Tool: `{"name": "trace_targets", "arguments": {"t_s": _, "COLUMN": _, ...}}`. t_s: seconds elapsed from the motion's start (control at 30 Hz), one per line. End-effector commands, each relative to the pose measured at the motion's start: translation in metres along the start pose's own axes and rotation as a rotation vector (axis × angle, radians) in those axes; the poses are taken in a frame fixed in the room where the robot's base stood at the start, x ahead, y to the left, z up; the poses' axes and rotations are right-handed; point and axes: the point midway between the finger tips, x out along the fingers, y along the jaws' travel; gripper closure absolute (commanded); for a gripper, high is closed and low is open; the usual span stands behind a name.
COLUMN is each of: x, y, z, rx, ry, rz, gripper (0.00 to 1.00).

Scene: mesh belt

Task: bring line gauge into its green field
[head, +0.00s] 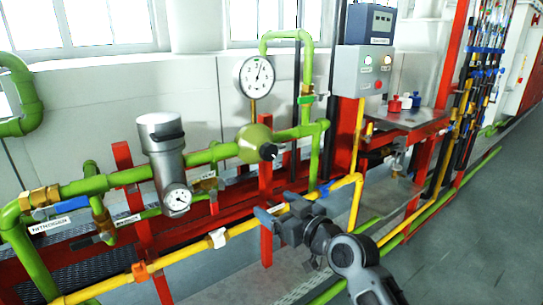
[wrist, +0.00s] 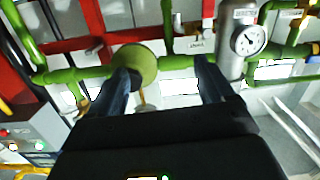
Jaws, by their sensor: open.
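A smaller gauge (head: 177,200) sits on a grey cylinder (head: 163,150) and also shows in the wrist view (wrist: 249,40). I cannot tell which is the line gauge. A green dome valve body (head: 253,144) with a black knob (head: 268,152) sits on the green pipe. My gripper (head: 277,207) is open and empty, below the dome in the head view. In the wrist view the dome (wrist: 138,62) shows near the left finger.
A yellow pipe (head: 190,256) runs along the front, close to my gripper in the head view. Red posts (head: 135,200) carry the pipes. A grey control box (head: 364,70) stands behind at right. Open floor (head: 470,230) lies at right.

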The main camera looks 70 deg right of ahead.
Motion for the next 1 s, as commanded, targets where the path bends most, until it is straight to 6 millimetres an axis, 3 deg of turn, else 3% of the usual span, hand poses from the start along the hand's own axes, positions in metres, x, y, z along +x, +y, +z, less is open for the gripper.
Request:
{"name": "trace_targets", "arguments": {"t_s": 0.03, "x": 0.011, "y": 0.020, "z": -0.015, "rx": -0.003, "ry": 0.024, "rz": 0.020, "gripper": 0.19}}
{"name": "trace_targets", "arguments": {"t_s": 0.1, "x": 0.021, "y": 0.039, "z": -0.031, "rx": -0.011, "ry": 0.047, "rz": 0.029, "gripper": 0.19}}
{"name": "trace_targets", "arguments": {"t_s": 0.3, "x": 0.035, "y": 0.072, "z": -0.059, "rx": -0.030, "ry": 0.087, "rz": 0.041, "gripper": 0.19}}
{"name": "trace_targets", "arguments": {"t_s": 0.47, "x": 0.044, "y": 0.079, "z": -0.066, "rx": -0.033, "ry": 0.093, "rz": 0.042, "gripper": 0.19}}
{"name": "trace_targets", "arguments": {"t_s": 0.8, "x": 0.094, "y": 0.080, "z": -0.071, "rx": -0.033, "ry": 0.094, "rz": 0.041, "gripper": 0.19}}
{"name": "trace_targets", "arguments": {"t_s": 1.0, "x": 0.111, "y": 0.080, "z": -0.072, "rx": -0.034, "ry": 0.093, "rz": 0.041, "gripper": 0.19}}
